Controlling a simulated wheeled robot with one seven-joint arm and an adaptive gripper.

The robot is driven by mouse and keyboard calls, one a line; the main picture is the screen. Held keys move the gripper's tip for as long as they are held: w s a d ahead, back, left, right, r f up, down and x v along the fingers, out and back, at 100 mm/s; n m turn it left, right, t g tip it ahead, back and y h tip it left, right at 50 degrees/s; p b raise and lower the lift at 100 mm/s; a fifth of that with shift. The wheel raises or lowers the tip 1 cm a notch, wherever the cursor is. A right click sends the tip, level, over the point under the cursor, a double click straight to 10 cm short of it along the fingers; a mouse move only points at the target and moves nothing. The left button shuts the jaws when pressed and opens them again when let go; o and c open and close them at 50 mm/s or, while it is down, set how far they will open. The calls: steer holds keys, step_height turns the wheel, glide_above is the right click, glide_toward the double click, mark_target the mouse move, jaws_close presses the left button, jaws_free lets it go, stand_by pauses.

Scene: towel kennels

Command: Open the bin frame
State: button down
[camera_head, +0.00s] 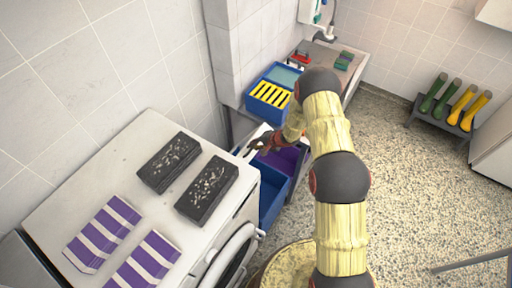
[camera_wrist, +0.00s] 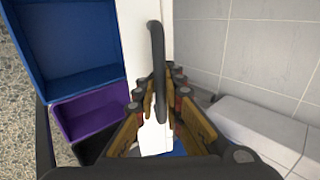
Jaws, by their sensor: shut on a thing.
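The bin frame shows as a white panel (camera_wrist: 134,42) with a dark bar handle (camera_wrist: 157,48) in the wrist view. My gripper (camera_wrist: 160,92) has its fingers on both sides of the handle and is shut on it. Beside the panel, a blue bin (camera_wrist: 65,45), a purple bin (camera_wrist: 90,112) and a dark bin stand exposed and open-topped. In the head view my gripper (camera_head: 258,141) is at the white panel (camera_head: 248,141), with the purple bin (camera_head: 284,160) and blue bin (camera_head: 271,192) just right of and below it. The fingers partly hide the handle.
A white washing machine (camera_head: 150,132) stands at left, bearing dark speckled folded towels (camera_head: 170,162) and purple-striped towels (camera_head: 103,235). A blue crate with yellow items (camera_head: 268,94) sits beyond the bins. Boots on a rack (camera_head: 437,128) stand at right. The floor (camera_head: 410,205) between is clear.

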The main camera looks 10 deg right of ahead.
steer(key=shift+w+r, duration=0.15)
steer(key=shift+r, duration=0.05)
steer(key=c, duration=2)
jaws_free()
steer(key=shift+f, duration=0.1)
steer(key=shift+o, duration=0.2)
steer(key=shift+d, duration=0.1)
steer(key=v, duration=1.2)
